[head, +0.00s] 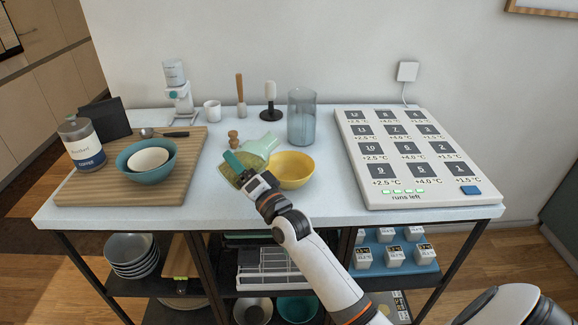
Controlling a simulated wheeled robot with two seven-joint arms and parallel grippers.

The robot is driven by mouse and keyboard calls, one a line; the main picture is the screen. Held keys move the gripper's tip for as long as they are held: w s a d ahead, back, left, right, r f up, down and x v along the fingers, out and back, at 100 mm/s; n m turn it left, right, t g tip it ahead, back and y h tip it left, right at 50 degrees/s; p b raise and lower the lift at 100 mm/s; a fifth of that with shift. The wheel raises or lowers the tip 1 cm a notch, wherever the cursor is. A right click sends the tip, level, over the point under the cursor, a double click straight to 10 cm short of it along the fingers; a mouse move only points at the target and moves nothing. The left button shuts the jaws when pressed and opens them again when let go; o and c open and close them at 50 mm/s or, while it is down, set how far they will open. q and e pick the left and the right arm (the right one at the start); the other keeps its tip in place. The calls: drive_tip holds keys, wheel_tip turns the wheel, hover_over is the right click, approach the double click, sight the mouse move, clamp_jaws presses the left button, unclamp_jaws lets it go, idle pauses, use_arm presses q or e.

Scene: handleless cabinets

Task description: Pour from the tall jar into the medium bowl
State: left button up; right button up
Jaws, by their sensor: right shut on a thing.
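The tall jar appears to be the clear glass cylinder (301,122), upright at the back of the table with something blue-grey low inside. A yellow bowl (292,172), mid-sized among the bowls, stands in front of it. My left gripper is not in view.
A teal bowl (135,175) with a cream bowl (149,160) inside and a coffee jar (83,145) stand on a wooden board (185,183). A pale green item (263,146) sits behind the olive bowl. A white panel (355,160) fills the right side.

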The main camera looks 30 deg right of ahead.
drive_tip(key=shift+d+f+m, duration=0.15)
drive_tip(key=shift+f+m, duration=0.05)
drive_tip(key=shift+m, duration=0.1)
drive_tip(key=shift+a+r, duration=0.1)
drive_tip(key=shift+a, duration=0.15)
drive_tip(key=shift+d+m, duration=0.25)
drive_tip(key=shift+m, duration=0.15)
drive_tip(key=shift+a+r, duration=0.1)
drive_tip(key=shift+a, duration=0.2)
drive_tip(key=shift+d+m+h+b, duration=0.1)
drive_tip(key=shift+m+h+b, duration=0.2)
drive_tip(key=shift+h, duration=0.1)
drive_tip(key=shift+d, duration=0.1)
drive_tip(key=shift+a+r+m, duration=0.1)
drive_tip(key=shift+a+m, duration=0.15)
drive_tip(key=shift+m, duration=0.05)
drive_tip(key=shift+t, duration=0.3)
drive_tip(key=shift+d, duration=0.2)
